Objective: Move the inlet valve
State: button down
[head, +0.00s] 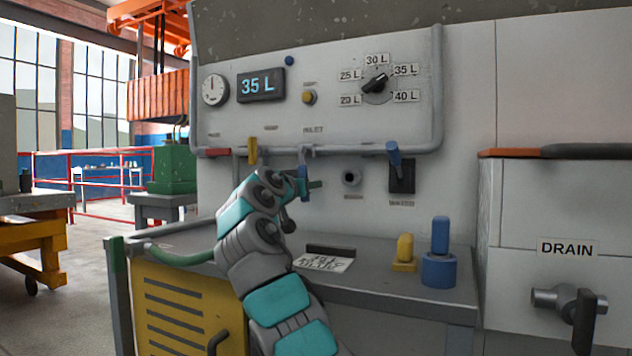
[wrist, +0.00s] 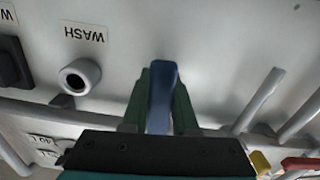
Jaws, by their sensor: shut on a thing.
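The inlet valve has a blue handle (head: 303,178) on the pipe below the INLET label (head: 313,129) on the white panel. My gripper (head: 302,184) reaches up to it from below and is partly hidden behind my arm. In the wrist view, the green fingers of my gripper (wrist: 160,108) stand on both sides of the blue handle (wrist: 163,88) and are shut on it. The handle points roughly up and down in the head view. The valve body behind the handle is mostly hidden.
A yellow handle (head: 252,150) is left of my gripper. A round wash port (head: 351,177) and a blue lever (head: 394,154) are to the right. Below lies a grey bench with a paper note (head: 323,263), a yellow piece (head: 404,254) and a blue piece (head: 437,268).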

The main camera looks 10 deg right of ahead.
jog(key=shift+w+a+m, duration=0.25)
jog(key=shift+a+m, duration=0.15)
jog(key=shift+m, duration=0.2)
jog(key=shift+r, duration=0.15)
jog(key=c, duration=0.7)
grip_release()
jog(key=b+v, duration=0.1)
jog(key=v, duration=0.6)
jog(key=shift+s+a, duration=0.25)
